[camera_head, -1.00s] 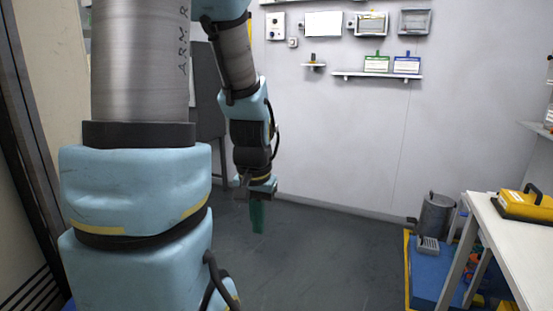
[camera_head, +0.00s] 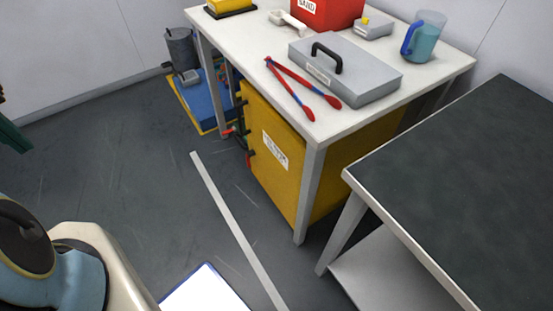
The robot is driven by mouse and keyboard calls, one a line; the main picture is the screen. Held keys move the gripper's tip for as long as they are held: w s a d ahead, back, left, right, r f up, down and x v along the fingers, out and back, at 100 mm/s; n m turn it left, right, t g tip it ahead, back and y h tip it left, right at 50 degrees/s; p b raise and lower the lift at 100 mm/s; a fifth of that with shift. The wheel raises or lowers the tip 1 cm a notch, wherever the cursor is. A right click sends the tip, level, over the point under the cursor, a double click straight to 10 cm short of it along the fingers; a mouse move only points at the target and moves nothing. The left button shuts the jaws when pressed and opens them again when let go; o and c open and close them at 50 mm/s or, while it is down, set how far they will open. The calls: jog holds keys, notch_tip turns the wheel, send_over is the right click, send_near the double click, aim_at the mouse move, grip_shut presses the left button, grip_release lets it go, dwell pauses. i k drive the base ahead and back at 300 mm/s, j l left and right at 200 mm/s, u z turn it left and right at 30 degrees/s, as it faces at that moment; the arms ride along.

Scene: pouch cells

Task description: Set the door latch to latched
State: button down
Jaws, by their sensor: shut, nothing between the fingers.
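A yellow cabinet (camera_head: 283,190) with a white label stands under the white table. Small black and red fittings (camera_head: 246,157) stick out along its left edge; they look like door hardware. I cannot tell which is the latch or how it is set. The green fingers of my gripper (camera_head: 12,138) show at the left picture edge, shut and empty, well apart from the cabinet. The rest of the gripper is cut off by the picture edge.
The white table (camera_head: 365,118) carries a grey case (camera_head: 370,78), red-and-blue tongs (camera_head: 290,86), a red sand box (camera_head: 328,12) and a jug (camera_head: 424,40). A dark-topped bench (camera_head: 470,170) stands at right. Floor left of the cabinet is mostly clear, with a pale strip (camera_head: 235,230).

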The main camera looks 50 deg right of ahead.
aim_at(251, 153)
jog(key=k+z, duration=0.15)
jog(key=z, duration=0.35)
jog(key=k+j+z, duration=0.1)
jog(key=z, duration=0.35)
jog(key=k+z, duration=0.15)
jog(key=z, duration=0.35)
jog(key=k+l, duration=0.25)
jog(key=k, duration=0.2)
jog(key=k+l, duration=0.3)
jog(key=k, duration=0.15)
jog(key=i+j+u, duration=0.55)
jog(key=i+j, duration=0.15)
jog(key=i, duration=0.2)
jog(key=i+j+u, duration=0.3)
jog(key=i, duration=0.15)
jog(key=i+u, duration=0.3)
jog(key=i, duration=0.2)
